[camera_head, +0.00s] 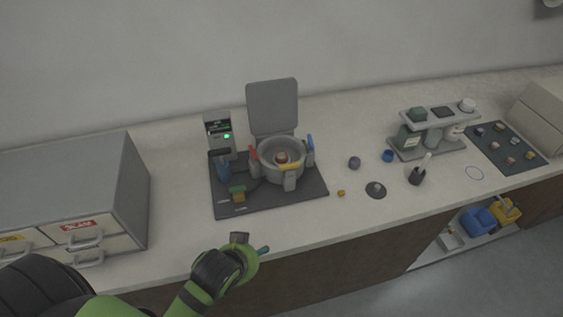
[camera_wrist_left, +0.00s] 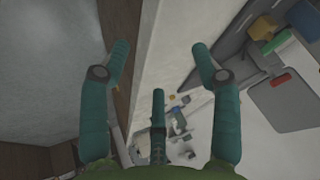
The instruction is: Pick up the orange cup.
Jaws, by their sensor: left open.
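A small orange cup (camera_head: 341,193) sits on the counter, to the right of the dark mat and left of a dark round disc. It is too small to show detail. A small orange spot in the left wrist view (camera_wrist_left: 172,98) may be the same cup; I cannot tell for sure. My left gripper (camera_head: 252,244) is at the counter's front edge, below the mat and well left of the cup. In the left wrist view its teal fingers (camera_wrist_left: 160,58) are spread apart with nothing between them. My right gripper is in neither view.
The mounting press (camera_head: 282,160) with raised lid stands on the dark mat (camera_head: 225,208). A grey drawer cabinet (camera_head: 130,185) stands left. A blue-grey cup (camera_head: 354,162), a blue cup (camera_head: 387,156), a dark pen holder (camera_head: 416,177) and a bottle rack (camera_head: 432,150) stand right. The counter's front strip is clear.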

